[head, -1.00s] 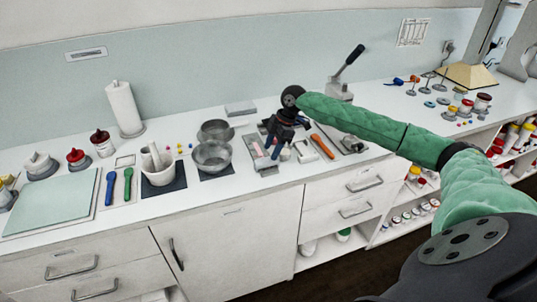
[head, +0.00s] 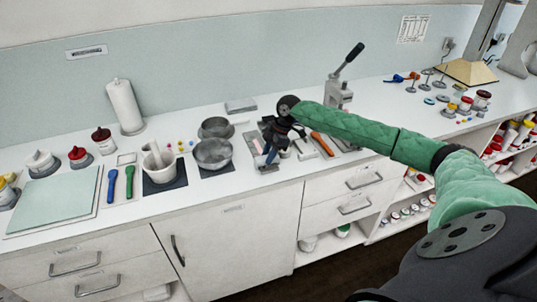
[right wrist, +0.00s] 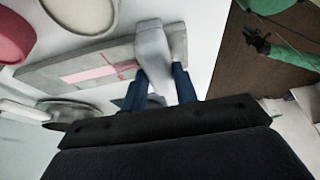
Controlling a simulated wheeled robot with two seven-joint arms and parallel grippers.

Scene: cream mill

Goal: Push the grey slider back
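The grey slider (right wrist: 152,50) is an upright light-grey block on a flat grey base (right wrist: 90,68) with a pink strip, in the right wrist view. My right gripper (right wrist: 158,80) has its two blue fingers on either side of the slider, and the slider fills the narrow gap between them. In the head view, my right gripper (head: 271,155) is low over the worktop, and it mostly hides the slider there. My left gripper is not in view.
Metal bowls (head: 213,153) stand just left of my right gripper. A lever press (head: 340,95) stands behind my arm. An orange-handled tool (head: 322,143) lies to the right. The front counter edge is close below.

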